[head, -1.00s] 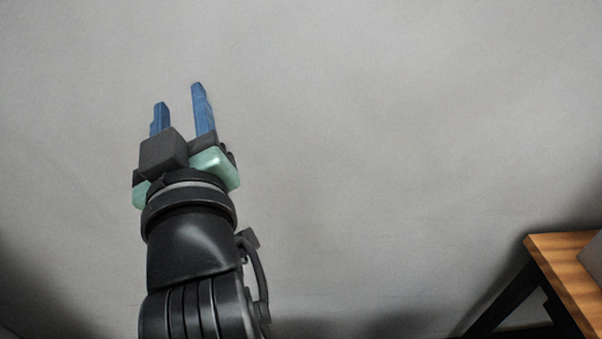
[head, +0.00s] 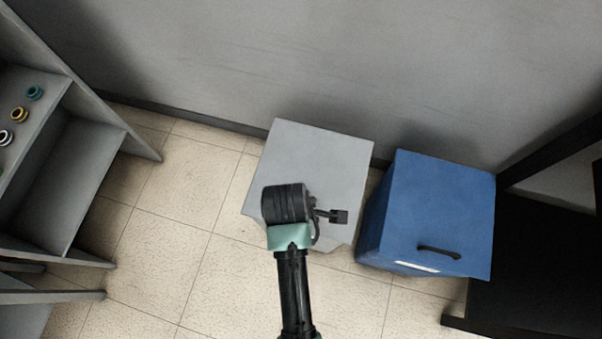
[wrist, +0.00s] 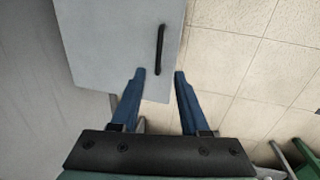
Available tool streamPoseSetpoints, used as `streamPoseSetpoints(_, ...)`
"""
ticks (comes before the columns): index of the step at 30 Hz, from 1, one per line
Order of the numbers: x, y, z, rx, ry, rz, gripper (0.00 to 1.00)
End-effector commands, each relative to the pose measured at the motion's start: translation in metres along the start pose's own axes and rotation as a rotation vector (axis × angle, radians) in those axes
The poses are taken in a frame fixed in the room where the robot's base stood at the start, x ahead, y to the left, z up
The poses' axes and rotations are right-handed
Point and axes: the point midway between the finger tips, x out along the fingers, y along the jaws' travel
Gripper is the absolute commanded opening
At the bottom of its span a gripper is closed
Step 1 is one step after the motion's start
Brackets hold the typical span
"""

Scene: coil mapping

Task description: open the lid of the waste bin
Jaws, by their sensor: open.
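Two lidded bins stand side by side on the floor in the head view: a grey bin (head: 325,155) and a blue bin (head: 435,205) with a dark handle (head: 438,252) on its lid. Nothing seen marks which is the waste bin. My arm reaches over the grey bin and hides part of its top; my fingers are not visible there. In the wrist view my gripper (wrist: 158,73) is open and empty, its blue fingers pointing toward a black bar handle (wrist: 160,48) on a grey lid (wrist: 105,40). The handle lies just ahead of the gap. The lid looks shut.
A grey shelf unit (head: 95,160) with several coloured coils stands at the left. A black table or frame (head: 540,240) is right of the blue bin. A grey wall (head: 330,60) runs behind the bins. Tiled floor (head: 165,200) is free between shelf and grey bin.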

Motion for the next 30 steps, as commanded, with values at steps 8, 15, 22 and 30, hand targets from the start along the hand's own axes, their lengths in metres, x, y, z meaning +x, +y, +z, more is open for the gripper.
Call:
streamPoseSetpoints(8,0.062,0.000,0.000,0.003,0.001,0.000,0.45)
streamPoseSetpoints(15,0.099,0.001,0.000,0.003,0.001,0.002,0.45)
streamPoseSetpoints(22,0.109,0.002,-0.001,0.004,0.002,0.004,0.45)
streamPoseSetpoints(30,0.109,0.002,-0.001,0.003,0.002,0.004,0.38)
